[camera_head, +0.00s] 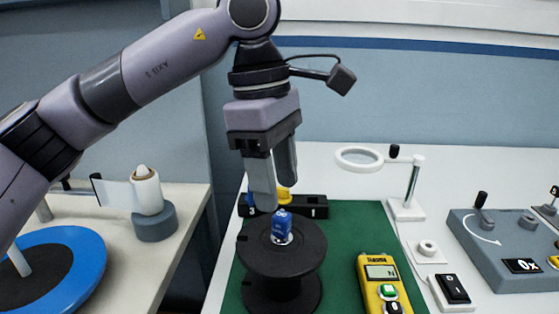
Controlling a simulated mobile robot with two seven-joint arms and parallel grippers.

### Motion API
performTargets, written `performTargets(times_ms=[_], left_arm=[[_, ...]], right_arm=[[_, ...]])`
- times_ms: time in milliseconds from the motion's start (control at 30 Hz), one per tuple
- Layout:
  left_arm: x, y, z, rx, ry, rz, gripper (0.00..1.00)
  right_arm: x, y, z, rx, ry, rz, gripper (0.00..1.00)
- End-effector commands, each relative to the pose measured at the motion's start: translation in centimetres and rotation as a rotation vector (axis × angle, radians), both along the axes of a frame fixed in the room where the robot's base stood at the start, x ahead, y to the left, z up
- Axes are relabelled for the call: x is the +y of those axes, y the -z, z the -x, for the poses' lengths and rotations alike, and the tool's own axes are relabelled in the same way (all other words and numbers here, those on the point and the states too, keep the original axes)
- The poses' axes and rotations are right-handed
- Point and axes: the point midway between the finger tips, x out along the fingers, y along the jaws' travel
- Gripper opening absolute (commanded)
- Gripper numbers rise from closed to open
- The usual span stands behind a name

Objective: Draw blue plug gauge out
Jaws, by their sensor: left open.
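The blue plug gauge (282,225) stands upright in the middle of a black spool (260,258), with its blue top showing above the spool's upper flange. Its lower part is hidden inside the spool. My left gripper (276,198) points down just above the blue plug gauge, with its grey fingers apart. The fingertips are close to the top of the gauge; I cannot tell whether they touch it. My right gripper is not in view.
The spool stands on a green mat (345,225). A yellow meter (381,284) lies to the right. A magnifier stand (407,209) and grey control box (500,250) stand farther right.

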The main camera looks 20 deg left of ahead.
Motion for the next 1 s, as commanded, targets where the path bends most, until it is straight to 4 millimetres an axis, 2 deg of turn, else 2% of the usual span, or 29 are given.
performTargets(times_ms=[200, 333, 500, 733, 767, 900, 933, 1000], left_arm=[[-0.5, 3.4, 0.1, 0.004, 0.002, 0.0, 0.53], [-0.7, 4.8, 0.1, 0.003, 0.001, 0.001, 0.53], [-0.9, 5.7, 0.1, 0.002, 0.001, 0.001, 0.53], [-0.9, 5.8, 0.1, 0.001, 0.001, 0.001, 0.53], [-0.9, 5.8, 0.1, 0.001, 0.001, 0.001, 0.5], [-0.9, 5.8, 0.1, 0.002, 0.001, 0.002, 0.04], [-0.9, 5.8, 0.1, 0.002, 0.001, 0.002, 0.0], [-0.9, 5.7, 0.1, 0.001, 0.001, 0.002, 0.0]], right_arm=[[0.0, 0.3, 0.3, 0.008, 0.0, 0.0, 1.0], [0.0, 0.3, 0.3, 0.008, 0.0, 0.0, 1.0], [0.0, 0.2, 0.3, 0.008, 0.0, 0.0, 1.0], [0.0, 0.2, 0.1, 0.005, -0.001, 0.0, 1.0], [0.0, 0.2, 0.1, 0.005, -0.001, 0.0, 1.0], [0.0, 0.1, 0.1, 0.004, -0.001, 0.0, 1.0], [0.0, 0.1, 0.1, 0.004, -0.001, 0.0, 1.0], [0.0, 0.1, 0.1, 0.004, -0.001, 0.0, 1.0]])
